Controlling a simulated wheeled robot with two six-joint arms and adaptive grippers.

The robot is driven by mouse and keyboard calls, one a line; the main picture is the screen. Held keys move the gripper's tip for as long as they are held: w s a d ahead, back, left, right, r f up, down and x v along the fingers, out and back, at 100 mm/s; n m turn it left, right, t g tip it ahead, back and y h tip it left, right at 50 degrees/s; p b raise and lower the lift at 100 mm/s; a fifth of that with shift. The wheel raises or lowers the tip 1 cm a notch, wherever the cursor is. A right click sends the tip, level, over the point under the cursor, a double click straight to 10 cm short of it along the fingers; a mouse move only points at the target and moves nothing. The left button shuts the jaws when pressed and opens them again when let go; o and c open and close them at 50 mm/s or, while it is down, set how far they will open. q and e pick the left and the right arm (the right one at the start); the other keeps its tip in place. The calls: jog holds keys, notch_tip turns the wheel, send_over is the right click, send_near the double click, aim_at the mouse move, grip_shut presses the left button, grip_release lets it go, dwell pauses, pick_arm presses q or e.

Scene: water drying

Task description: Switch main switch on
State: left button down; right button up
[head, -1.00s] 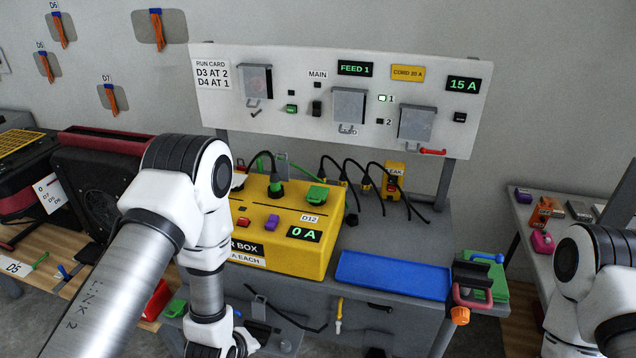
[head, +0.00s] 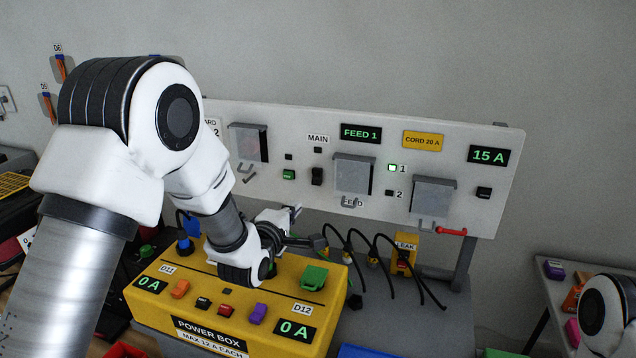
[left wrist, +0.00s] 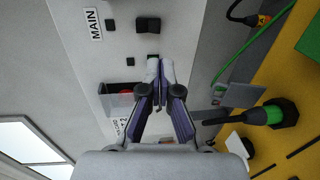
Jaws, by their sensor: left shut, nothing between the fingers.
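The main switch (head: 317,176) is a dark rocker below the MAIN label (head: 318,138) on the white panel. It also shows in the left wrist view (left wrist: 148,25) near the top, with the MAIN label beside it. My left gripper (head: 295,212) is over the back of the yellow power box, below the main switch in the picture. In the left wrist view its fingertips (left wrist: 160,65) are together and empty, apart from the main switch and overlapping the lower part of a green button (left wrist: 153,57). My right gripper is out of view.
The yellow power box (head: 215,318) stands in front of the panel, with plugs and coloured switches on top. Covered switches (head: 353,176) and a red-handled latch (head: 452,231) are on the panel. Black cords (head: 385,262) hang below it.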

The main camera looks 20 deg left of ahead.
pick_arm(q)
jog(key=s+r, duration=0.1)
jog(key=s, duration=0.2)
jog(key=p, duration=0.1)
send_near(315, 183)
jog(key=w+p, duration=0.1)
jog(key=w, duration=0.1)
jog(key=w+p, duration=0.1)
jog(key=w, duration=0.1)
jog(key=w+f+p, duration=0.1)
jog(key=w+p, duration=0.1)
jog(key=w, duration=0.1)
jog(key=shift+w+d, duration=0.1)
jog(key=shift+d, duration=0.1)
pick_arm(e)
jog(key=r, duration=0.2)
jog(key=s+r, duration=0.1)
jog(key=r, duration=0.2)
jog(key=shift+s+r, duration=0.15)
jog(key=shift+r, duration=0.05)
